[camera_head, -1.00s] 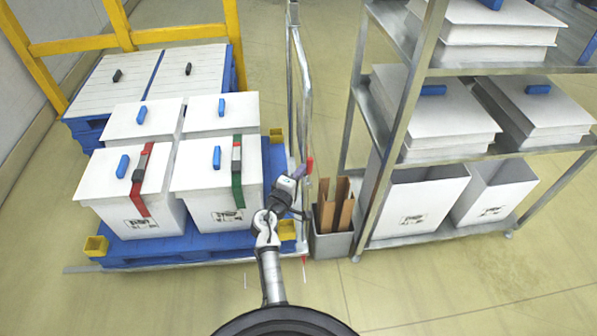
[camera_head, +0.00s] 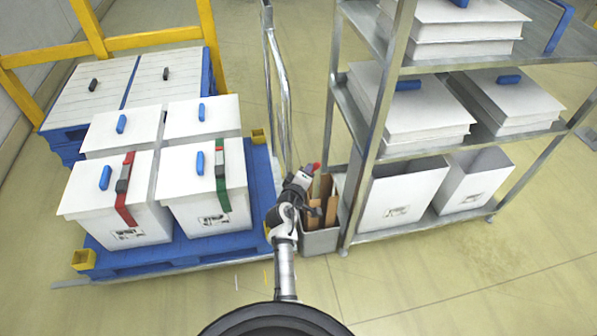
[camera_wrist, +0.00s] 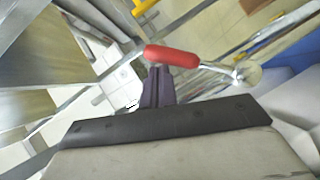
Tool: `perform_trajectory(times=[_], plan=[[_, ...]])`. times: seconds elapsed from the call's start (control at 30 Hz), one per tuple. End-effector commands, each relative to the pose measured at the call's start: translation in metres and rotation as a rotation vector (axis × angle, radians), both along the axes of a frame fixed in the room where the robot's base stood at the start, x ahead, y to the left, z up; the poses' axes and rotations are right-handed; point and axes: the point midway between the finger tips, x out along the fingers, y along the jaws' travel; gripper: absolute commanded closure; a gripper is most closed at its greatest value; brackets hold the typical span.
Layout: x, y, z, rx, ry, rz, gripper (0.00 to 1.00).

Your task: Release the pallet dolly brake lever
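The brake lever has a red grip (camera_wrist: 172,56) on a metal rod that runs right to a rounded metal joint (camera_wrist: 247,73) in the wrist view. My gripper's dark purple fingers (camera_wrist: 158,72) are close together, with their tips right at the left part of the red grip. I see no clear gap between the fingers; whether they pinch the grip is hard to tell. In the head view my gripper (camera_head: 308,176) and the small red grip (camera_head: 316,166) are just right of the pallet dolly (camera_head: 180,249), which carries lidded white boxes. The lever's rod is hidden there.
A grey bin (camera_head: 319,240) with brown strips stands close beside my gripper. Right of it is a metal shelf rack (camera_head: 420,226) with white boxes. A metal rail (camera_head: 279,90) rises at the dolly's right side. The floor (camera_head: 440,290) at the front right is clear.

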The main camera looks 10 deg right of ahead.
Motion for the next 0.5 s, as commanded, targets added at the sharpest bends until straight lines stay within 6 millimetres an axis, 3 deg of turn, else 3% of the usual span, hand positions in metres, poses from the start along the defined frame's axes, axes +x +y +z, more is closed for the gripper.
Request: perform_trajectory(times=[0.23, 0.5], plan=[[0.0, -0.019, -0.011, 0.002, -0.001, -0.001, 1.0], [0.0, -0.031, -0.022, 0.128, 0.0, -0.001, 1.0]])
